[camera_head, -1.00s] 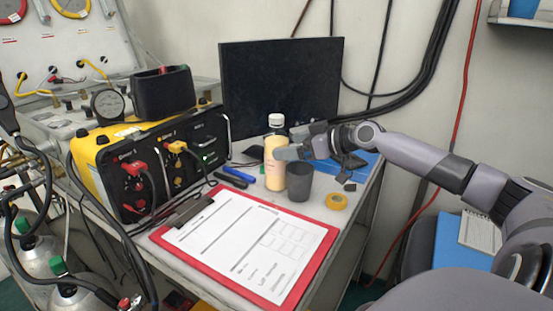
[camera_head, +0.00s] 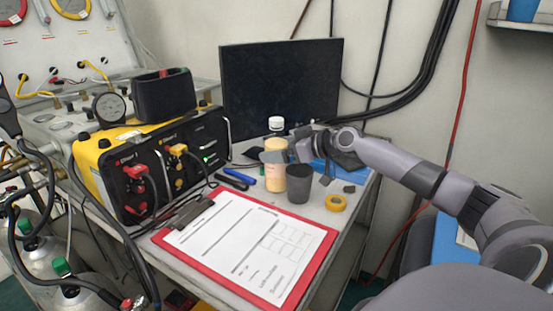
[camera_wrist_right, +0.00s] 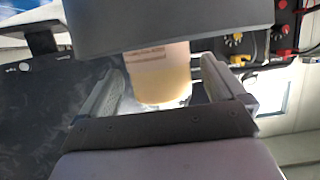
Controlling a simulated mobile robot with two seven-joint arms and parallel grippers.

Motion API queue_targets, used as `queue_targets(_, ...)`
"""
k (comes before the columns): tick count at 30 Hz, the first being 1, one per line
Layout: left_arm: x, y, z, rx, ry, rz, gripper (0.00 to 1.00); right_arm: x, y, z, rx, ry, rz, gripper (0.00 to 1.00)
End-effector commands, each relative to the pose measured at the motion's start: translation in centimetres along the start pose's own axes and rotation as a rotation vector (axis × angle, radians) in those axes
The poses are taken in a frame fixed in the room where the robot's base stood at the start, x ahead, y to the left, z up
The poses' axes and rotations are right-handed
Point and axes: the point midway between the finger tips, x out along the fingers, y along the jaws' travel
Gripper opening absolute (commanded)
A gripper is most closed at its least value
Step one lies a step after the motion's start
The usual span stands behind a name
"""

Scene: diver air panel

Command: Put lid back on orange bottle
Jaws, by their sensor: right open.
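The orange bottle (camera_head: 275,172) stands upright on the bench in front of the monitor. It is see-through, with pale orange contents, and a white lid (camera_head: 276,123) shows at its top; whether the lid is seated I cannot tell. My right gripper (camera_head: 280,152) is at the bottle's upper part, coming from the right, with one finger across its near side. In the right wrist view the bottle (camera_wrist_right: 160,78) sits between the two spread fingers (camera_wrist_right: 163,92), with gaps on both sides. The lid does not show there. My left gripper is not in view.
A dark cup (camera_head: 299,184) stands close in front of the bottle, with a yellow tape roll (camera_head: 336,203) to its right. A red clipboard (camera_head: 322,256) covers the bench front. The yellow-black panel box (camera_head: 150,165) stands left; the black monitor (camera_head: 280,85) stands behind.

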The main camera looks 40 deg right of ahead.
Motion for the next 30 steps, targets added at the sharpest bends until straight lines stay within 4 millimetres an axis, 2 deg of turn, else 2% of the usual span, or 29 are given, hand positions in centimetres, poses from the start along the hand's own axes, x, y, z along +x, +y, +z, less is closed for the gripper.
queue_targets(6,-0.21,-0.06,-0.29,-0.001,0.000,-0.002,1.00,1.22,-0.06,-0.08,-0.001,0.000,-0.001,0.97)
queue_targets(17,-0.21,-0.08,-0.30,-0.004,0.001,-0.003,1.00,1.30,-0.07,0.00,-0.002,-0.001,-0.001,0.97)
queue_targets(18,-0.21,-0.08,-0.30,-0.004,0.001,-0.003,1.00,1.30,-0.06,0.01,-0.002,-0.001,-0.001,0.94)
queue_targets(23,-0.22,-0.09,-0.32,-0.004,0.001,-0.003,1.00,1.29,-0.06,0.01,-0.002,-0.001,-0.001,0.42)
queue_targets(24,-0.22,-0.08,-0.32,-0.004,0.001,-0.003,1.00,1.29,-0.06,0.01,-0.002,-0.001,-0.001,0.29)
queue_targets(25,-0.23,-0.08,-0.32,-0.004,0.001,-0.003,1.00,1.29,-0.06,0.01,-0.002,-0.001,-0.001,0.21)
queue_targets(30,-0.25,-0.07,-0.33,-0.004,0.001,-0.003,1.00,1.22,0.00,-0.25,-0.002,0.004,0.001,0.21)
